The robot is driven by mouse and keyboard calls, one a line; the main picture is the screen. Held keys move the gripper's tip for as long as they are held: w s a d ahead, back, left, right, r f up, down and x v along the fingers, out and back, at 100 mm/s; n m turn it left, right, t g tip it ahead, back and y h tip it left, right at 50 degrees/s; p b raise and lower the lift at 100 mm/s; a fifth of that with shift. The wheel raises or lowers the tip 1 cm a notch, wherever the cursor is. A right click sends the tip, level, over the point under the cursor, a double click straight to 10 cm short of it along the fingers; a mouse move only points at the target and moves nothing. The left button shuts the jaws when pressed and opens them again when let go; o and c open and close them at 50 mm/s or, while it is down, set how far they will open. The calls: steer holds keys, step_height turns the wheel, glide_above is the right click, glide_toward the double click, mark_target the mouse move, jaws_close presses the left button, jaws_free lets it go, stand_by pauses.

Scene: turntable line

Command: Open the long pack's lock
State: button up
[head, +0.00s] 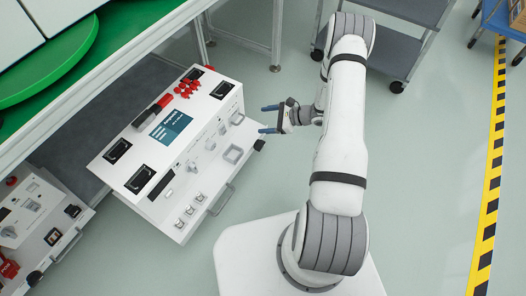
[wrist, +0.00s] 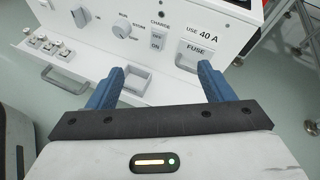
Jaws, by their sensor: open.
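The long pack (head: 170,145) is a white box with a dark blue label on top, at the left of the head view. Its front panel (wrist: 185,25) fills the top of the wrist view. It carries a dark knob (wrist: 80,17), a silver selector knob (wrist: 122,28), a charge switch (wrist: 157,38) and a fuse cover (wrist: 192,53). I cannot tell for sure which part is the lock. My gripper (head: 268,118) is open and empty, in front of the panel's right part. In the wrist view its blue fingers (wrist: 158,75) are spread, with a square silver fitting (wrist: 133,80) between them.
Several small silver latches (wrist: 45,44) and a bar handle (wrist: 70,78) are at the pack's lower left. Red parts (head: 187,87) lie on its top. Another white unit (head: 40,215) stands lower left. A grey cart (head: 400,50) is behind my arm.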

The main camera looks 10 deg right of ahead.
mark_target(260, 145)
steer(key=s+d+f+m+t+h+b, duration=0.1)
steer(key=d+f+m+t+b, duration=0.15)
steer(key=f, duration=0.75)
steer(key=s+d+f+m+t+h+b, duration=0.15)
steer(key=f+m, duration=0.25)
steer(key=f, duration=0.6)
steer(key=shift+n+g, duration=0.25)
steer(key=shift+g, duration=0.05)
steer(key=x, duration=0.2)
steer(key=b+x, duration=0.1)
steer(key=x, duration=0.2)
steer(key=b+x, duration=0.1)
steer(key=x, duration=0.1)
steer(key=shift+w+a+r, duration=0.15)
steer(key=shift+w, duration=0.4)
steer(key=shift+c, duration=0.3)
steer(key=c, duration=0.9)
